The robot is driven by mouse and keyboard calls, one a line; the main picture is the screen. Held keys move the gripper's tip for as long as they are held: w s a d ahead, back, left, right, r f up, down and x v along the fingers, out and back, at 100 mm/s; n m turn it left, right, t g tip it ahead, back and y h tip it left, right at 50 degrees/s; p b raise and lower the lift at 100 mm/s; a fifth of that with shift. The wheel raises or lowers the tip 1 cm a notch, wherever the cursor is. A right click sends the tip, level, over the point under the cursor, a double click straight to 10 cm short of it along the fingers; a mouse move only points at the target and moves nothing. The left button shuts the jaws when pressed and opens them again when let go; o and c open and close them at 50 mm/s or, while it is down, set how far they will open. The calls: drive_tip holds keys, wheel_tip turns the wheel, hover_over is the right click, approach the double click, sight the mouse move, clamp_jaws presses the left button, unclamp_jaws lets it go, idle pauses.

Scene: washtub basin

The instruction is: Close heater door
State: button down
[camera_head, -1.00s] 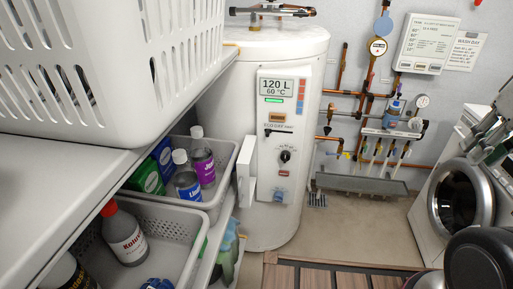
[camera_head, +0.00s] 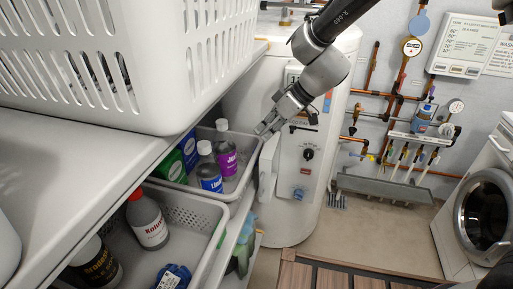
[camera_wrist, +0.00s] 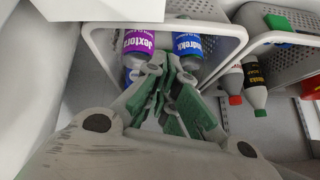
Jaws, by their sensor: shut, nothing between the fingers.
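The white cylindrical heater (camera_head: 262,92) stands behind the shelf, with a control panel (camera_head: 306,150) on its front. Its small white door (camera_head: 268,168) stands open at the panel's left edge, sticking out toward me. My gripper (camera_head: 263,129) is shut and empty at the upper end of the door, on its left side. I cannot tell whether it touches the door. In the wrist view my closed fingers (camera_wrist: 165,98) show in front of bottles. A white surface in the upper left there cannot be identified surely.
A white laundry basket (camera_head: 130,60) stands on the shelf at left. Grey bins (camera_head: 205,215) with bottles and boxes sit below, close to the door. Copper pipes and gauges (camera_head: 405,95) line the wall. A washing machine (camera_head: 485,215) is at right.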

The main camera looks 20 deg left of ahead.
drive_tip(key=n, duration=0.1)
drive_tip(key=w+a+n, duration=0.1)
drive_tip(key=shift+a+n+t, duration=0.15)
drive_tip(key=shift+n+t, duration=0.15)
drive_tip(key=shift+n, duration=0.1)
drive_tip(key=a+f, duration=0.1)
drive_tip(key=f, duration=0.1)
drive_tip(key=a+f, duration=0.1)
drive_tip(key=f, duration=0.4)
drive_tip(key=shift+a+f, duration=0.1)
drive_tip(key=shift+a, duration=0.3)
drive_tip(key=shift+d, duration=0.55)
drive_tip(key=shift+s+d, duration=0.1)
